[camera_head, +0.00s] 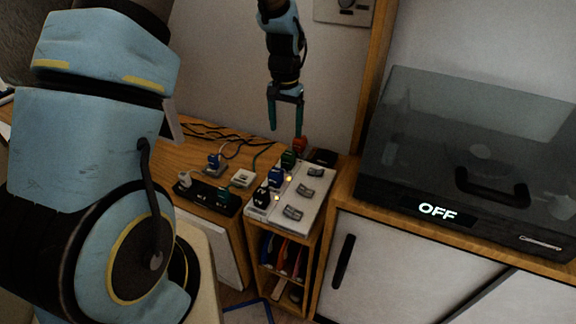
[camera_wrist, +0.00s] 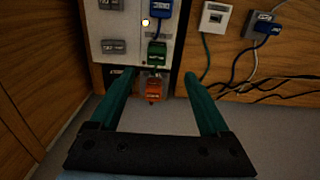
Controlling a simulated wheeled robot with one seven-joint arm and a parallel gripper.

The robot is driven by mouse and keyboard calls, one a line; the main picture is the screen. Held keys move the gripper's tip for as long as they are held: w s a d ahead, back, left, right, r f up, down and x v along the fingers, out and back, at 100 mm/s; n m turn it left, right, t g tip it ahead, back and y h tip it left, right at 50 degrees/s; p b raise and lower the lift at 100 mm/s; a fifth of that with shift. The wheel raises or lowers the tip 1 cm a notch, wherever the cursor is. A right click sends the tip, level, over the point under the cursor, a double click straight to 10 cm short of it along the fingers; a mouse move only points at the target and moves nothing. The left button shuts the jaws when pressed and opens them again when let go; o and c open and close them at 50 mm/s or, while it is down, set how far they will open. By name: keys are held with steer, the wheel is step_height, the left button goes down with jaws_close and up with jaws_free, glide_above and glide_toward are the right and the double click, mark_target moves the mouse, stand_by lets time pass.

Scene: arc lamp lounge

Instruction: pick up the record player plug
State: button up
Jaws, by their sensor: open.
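Several coloured plugs sit in a row on a pale power strip (camera_head: 304,196) on the narrow stand. They are an orange plug (camera_head: 300,144), a green plug (camera_head: 288,159), a blue plug (camera_head: 275,177) and a dark plug (camera_head: 262,197). Their labels are too small to read, so I cannot tell which is the record player's. My gripper (camera_head: 285,122) is open and empty above the strip's far end. In the wrist view the orange plug (camera_wrist: 153,90) shows between my fingers (camera_wrist: 160,75), with the green plug (camera_wrist: 157,52) just beyond.
The record player (camera_head: 465,150) with a dark lid reads OFF on the right cabinet. A second, black strip (camera_head: 207,194) with plugs and a white adapter (camera_head: 243,178) lie on the left wooden top. Loose cables (camera_wrist: 265,85) run along the wall. A wooden post (camera_head: 376,70) rises beside my gripper.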

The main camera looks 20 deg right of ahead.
glide_above(288, 154)
step_height(288, 154, down, 5)
steer(key=shift+w+r+p, duration=0.1)
steer(key=shift+p, duration=0.2)
steer(key=shift+f+p, duration=0.6)
steer(key=shift+f, duration=2.6)
jaws_close()
